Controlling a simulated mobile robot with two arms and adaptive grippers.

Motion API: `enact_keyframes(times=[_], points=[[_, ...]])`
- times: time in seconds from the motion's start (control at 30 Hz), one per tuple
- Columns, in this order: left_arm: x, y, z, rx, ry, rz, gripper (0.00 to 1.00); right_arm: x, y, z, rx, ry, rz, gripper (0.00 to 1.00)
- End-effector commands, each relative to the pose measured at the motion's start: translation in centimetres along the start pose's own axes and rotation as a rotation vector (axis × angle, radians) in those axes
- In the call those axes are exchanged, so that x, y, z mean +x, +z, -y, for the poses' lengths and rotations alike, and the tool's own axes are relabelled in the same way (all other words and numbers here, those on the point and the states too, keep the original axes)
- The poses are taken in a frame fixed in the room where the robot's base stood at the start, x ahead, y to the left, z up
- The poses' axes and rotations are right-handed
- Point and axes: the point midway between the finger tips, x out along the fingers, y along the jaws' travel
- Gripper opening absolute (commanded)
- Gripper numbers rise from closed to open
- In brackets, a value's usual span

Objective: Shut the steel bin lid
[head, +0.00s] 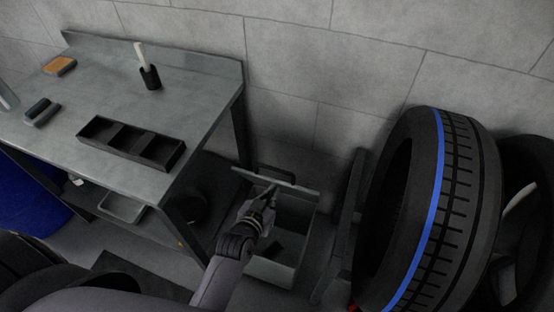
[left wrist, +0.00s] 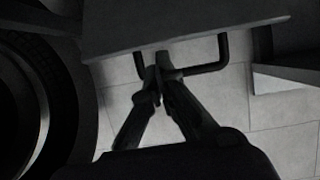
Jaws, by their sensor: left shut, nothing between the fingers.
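The steel bin (head: 275,272) stands on the floor to the right of the workbench, with its opening showing. Its lid (head: 298,187) is raised, seen nearly edge-on, with a dark handle (head: 277,172) beyond the edge. In the left wrist view the lid (left wrist: 175,27) spans the top, and the handle (left wrist: 222,62) loops below its edge. My left gripper (head: 272,190) is shut and empty, reaching over the bin to the lid. Its fingertips (left wrist: 163,60) overlap the lid edge beside the handle; I cannot tell whether they touch. My right gripper is not in view.
The grey workbench (head: 195,85) at left holds a dark divided tray (head: 130,143) and a black cup (head: 150,78). A large tyre with a blue stripe (head: 437,190) stands close right of the bin. A block wall (head: 370,65) is behind.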

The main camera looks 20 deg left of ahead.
Motion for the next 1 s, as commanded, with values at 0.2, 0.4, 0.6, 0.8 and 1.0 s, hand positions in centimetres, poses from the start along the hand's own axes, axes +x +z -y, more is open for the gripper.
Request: enact_keyframes(times=[0.2, 0.4, 0.6, 0.8, 1.0], points=[[-1.8, -7.8, 1.5, -0.006, -0.042, -0.137, 0.0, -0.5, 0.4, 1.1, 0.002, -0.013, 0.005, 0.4], [-0.1, -8.8, 1.8, -0.006, -0.045, -0.151, 0.0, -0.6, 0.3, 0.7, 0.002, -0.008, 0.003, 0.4], [3.9, -9.4, 1.9, -0.006, -0.044, -0.151, 0.0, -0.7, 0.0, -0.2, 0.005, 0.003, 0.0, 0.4], [7.5, -9.9, 2.1, -0.006, -0.045, -0.149, 0.0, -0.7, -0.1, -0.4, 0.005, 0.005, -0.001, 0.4], [6.7, -7.8, 2.0, -0.004, -0.044, -0.145, 0.0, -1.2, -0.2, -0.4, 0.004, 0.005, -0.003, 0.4]])
